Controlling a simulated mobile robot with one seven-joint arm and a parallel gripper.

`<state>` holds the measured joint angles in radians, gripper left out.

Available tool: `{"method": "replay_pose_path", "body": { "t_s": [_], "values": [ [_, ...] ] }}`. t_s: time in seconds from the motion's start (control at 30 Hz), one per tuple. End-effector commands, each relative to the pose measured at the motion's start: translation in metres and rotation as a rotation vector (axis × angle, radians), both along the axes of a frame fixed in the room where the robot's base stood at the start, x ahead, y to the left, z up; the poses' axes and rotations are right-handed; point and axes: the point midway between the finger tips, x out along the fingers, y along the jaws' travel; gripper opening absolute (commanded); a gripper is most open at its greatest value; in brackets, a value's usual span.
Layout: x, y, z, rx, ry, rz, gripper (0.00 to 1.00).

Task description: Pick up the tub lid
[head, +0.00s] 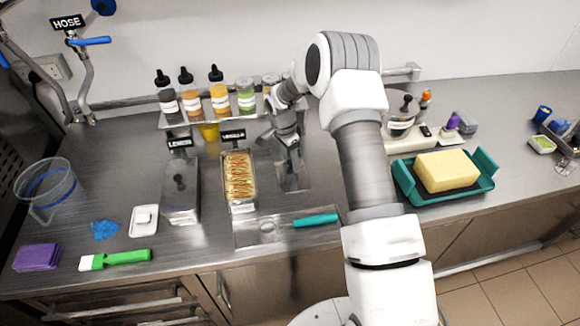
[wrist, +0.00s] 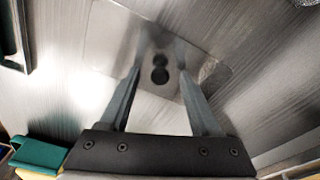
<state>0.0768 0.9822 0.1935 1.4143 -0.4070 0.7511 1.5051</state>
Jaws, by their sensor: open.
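The tub lid (head: 302,172) is a flat metal plate lying on the steel counter, right of the open vanilla tub (head: 240,188). In the wrist view the lid (wrist: 110,45) shows a dark round knob (wrist: 160,70) near its middle. My gripper (head: 290,183) points down over the lid in the head view and hides much of it. In the wrist view my gripper (wrist: 162,55) is open, with a finger on each side of the knob and a gap to both. I cannot tell how far the fingertips are above the lid.
A lidded lemon tub (head: 181,195) stands left of the vanilla tub. A teal-handled scoop (head: 315,220) lies in front on a metal tray. A teal tray (head: 408,185) with a yellow block (head: 447,170) is on the right. Several bottles (head: 220,97) stand behind on a rack.

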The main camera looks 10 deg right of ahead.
Motion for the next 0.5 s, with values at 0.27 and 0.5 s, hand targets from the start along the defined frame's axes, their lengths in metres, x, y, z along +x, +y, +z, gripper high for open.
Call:
{"method": "replay_pose_path", "body": {
  "t_s": [0.27, 0.5],
  "values": [
    [-0.0001, 0.0001, 0.0003, 0.000, 0.000, 0.000, 0.20],
    [-0.0001, 0.0001, 0.0004, 0.000, 0.001, 0.000, 0.00]
  ]
}}
